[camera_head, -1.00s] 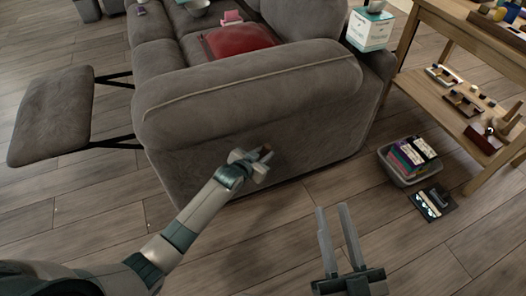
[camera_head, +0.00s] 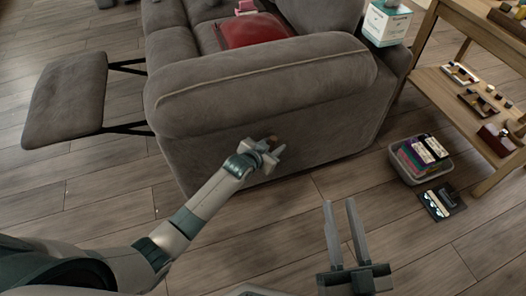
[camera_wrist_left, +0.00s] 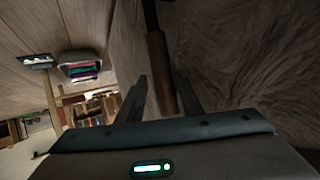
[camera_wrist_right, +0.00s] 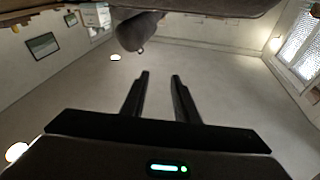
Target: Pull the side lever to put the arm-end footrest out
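The grey sofa (camera_head: 265,85) stands with its near arm facing me. Its footrest (camera_head: 66,98) is out at the left, raised on dark metal struts. The side lever has a brown grip (camera_head: 273,139) low on the outer side of the sofa arm. My left gripper (camera_head: 268,151) is at the lever. In the left wrist view the brown lever grip (camera_wrist_left: 157,62) lies between the fingers, with gaps beside it, so they look open around it. Contact cannot be told. My right gripper (camera_head: 340,204) is open and empty above the floor; its fingers also stand apart in the right wrist view (camera_wrist_right: 160,75).
A grey bin (camera_head: 405,172) of colourful items and a dark flat item (camera_head: 442,201) are on the floor at right, beside a wooden shelf (camera_head: 450,105). A red cushion (camera_head: 252,30) lies on the sofa. Floor in front of the sofa is clear.

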